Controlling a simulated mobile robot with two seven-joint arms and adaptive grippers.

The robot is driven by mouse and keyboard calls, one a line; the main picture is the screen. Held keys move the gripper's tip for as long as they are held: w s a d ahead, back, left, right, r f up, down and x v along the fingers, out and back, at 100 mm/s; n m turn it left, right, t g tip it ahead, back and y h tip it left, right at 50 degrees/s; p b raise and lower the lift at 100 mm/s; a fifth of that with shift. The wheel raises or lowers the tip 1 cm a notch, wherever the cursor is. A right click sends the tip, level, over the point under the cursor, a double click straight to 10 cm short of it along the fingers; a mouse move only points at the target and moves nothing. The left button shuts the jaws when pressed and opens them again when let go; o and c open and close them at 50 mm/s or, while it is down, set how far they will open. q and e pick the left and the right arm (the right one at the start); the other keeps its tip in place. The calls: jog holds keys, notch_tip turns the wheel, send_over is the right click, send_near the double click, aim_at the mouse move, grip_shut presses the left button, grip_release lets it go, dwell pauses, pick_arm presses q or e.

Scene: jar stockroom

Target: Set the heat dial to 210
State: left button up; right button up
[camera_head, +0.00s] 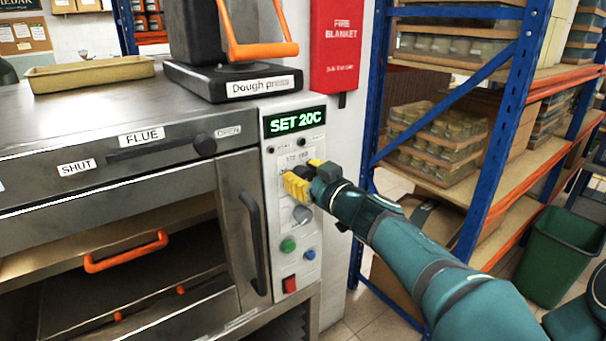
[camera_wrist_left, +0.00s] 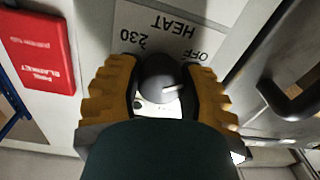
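The heat dial (camera_wrist_left: 158,75) is a dark grey knob with a pale pointer line, seen close in the left wrist view. The panel lettering around it reads HEAT, 230 and OFF, upside down there. My left gripper (camera_wrist_left: 160,72) has its yellow fingers on both sides of the dial, closed up against it. In the head view my left gripper (camera_head: 302,178) is at the oven's control panel (camera_head: 275,211) and hides the dial. The green display (camera_head: 294,121) above reads SET 20C. My right gripper is not in view.
Below the gripper are a grey round knob (camera_head: 302,214), a green button (camera_head: 288,245), a blue button (camera_head: 309,254) and a red switch (camera_head: 289,284). The oven door handle (camera_head: 252,240) is left of the panel. A blue-framed shelf (camera_head: 490,130) stands to the right.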

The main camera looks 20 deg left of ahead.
pick_arm(q)
jog(key=c, duration=0.4)
jog(key=shift+c, duration=0.2)
